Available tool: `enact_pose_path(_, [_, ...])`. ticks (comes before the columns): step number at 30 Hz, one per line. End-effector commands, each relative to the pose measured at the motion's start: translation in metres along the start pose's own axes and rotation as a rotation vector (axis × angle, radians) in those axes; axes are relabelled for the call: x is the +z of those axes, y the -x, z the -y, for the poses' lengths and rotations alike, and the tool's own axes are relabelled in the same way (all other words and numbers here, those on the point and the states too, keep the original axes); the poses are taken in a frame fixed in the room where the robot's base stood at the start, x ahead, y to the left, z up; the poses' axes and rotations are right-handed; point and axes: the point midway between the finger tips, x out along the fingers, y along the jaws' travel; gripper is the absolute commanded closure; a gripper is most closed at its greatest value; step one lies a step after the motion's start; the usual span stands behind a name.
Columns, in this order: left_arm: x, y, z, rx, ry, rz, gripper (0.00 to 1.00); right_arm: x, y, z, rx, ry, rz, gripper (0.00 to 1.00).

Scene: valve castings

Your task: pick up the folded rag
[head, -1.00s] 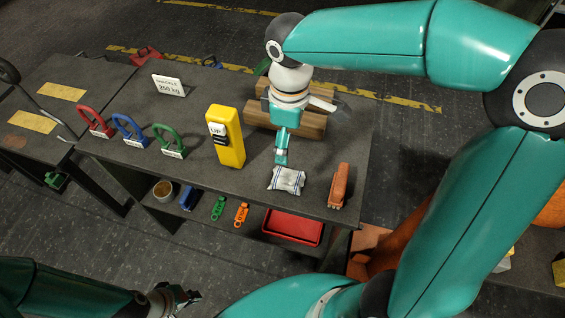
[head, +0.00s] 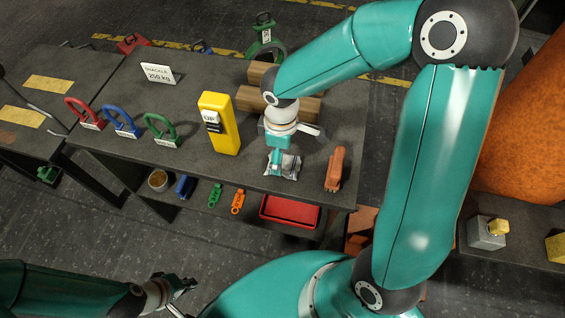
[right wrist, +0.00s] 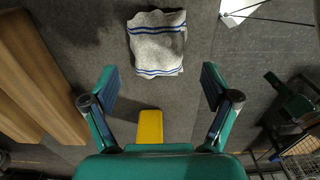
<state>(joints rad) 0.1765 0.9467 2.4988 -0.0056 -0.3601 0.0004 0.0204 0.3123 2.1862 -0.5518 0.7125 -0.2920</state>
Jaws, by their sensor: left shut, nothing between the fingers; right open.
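The folded rag (head: 291,167) is light grey with blue stripes and lies on the dark bench top near its front edge. In the right wrist view the whole rag (right wrist: 157,43) shows, beyond the fingertips and centred between them. My right gripper (head: 275,162) is directly above the rag and partly hides it in the head view. In the right wrist view its two fingers (right wrist: 158,78) are wide apart with nothing between them. My left gripper (head: 184,285) is low at the bottom left, away from the bench, shut and empty.
A yellow pendant box (head: 218,124) stands left of the rag and an orange-brown tool (head: 335,169) lies to its right. Wooden blocks (head: 305,106) lie behind. Red, blue and green shackles (head: 160,130) stand further left. A red tray (head: 290,212) is on the lower shelf.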

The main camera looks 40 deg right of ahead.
Motion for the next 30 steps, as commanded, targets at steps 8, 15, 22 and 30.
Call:
enact_pose_path(8, [0.000, 0.004, -0.002, 0.000, 0.000, 0.000, 1.00, 0.006, -0.037, -0.003, -0.003, 0.000, 0.004, 0.14])
enact_pose_path(15, [0.000, 0.004, -0.001, 0.000, 0.000, 0.000, 1.00, 0.005, -0.041, -0.003, -0.001, -0.001, 0.001, 0.14])
enact_pose_path(22, [0.000, 0.004, -0.001, 0.000, 0.000, 0.000, 1.00, 0.005, -0.041, -0.003, -0.001, -0.001, 0.001, 0.42])
enact_pose_path(30, [0.000, 0.004, -0.001, 0.000, 0.000, 0.000, 1.00, 0.005, -0.041, -0.003, -0.001, -0.001, 0.001, 0.78])
